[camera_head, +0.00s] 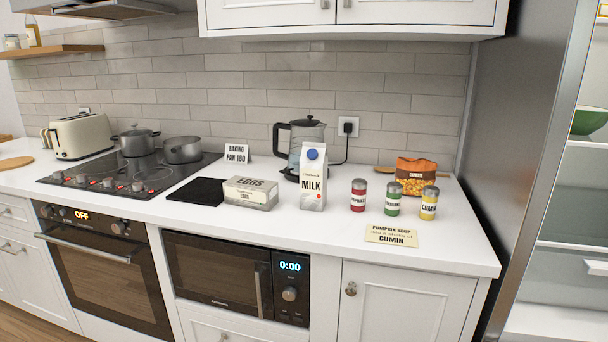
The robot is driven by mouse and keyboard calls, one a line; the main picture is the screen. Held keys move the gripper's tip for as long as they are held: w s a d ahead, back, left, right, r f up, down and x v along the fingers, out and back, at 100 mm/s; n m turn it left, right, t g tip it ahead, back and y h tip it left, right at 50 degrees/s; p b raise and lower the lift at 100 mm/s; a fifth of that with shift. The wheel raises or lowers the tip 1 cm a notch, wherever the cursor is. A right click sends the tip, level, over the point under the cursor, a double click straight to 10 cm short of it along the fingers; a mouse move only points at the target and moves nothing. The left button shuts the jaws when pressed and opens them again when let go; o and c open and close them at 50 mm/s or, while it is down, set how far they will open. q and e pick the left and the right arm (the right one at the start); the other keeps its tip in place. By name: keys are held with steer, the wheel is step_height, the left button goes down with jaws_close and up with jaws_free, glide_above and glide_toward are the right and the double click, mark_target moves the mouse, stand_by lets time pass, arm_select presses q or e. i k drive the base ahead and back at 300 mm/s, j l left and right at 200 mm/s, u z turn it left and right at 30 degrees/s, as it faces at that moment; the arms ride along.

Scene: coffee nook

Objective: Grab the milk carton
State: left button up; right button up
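The milk carton (313,181) stands upright on the white counter in the head view, right of the picture's middle. It is white and grey with a blue cap and a "MILK" label facing me. It stands in front of the kettle and hides part of it. Neither of my grippers shows in this view.
An egg carton (250,194) lies left of the milk, beside a black mat (200,191). A kettle (292,138) stands behind. Red (358,196), green (393,199) and yellow (428,204) spice jars stand to the right. A note card (391,235) lies near the counter's front edge.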

mark_target(314, 161)
steer(key=i+j, duration=0.35)
steer(key=i+j+z, duration=0.15)
steer(key=i+j, duration=0.15)
steer(key=j, duration=0.15)
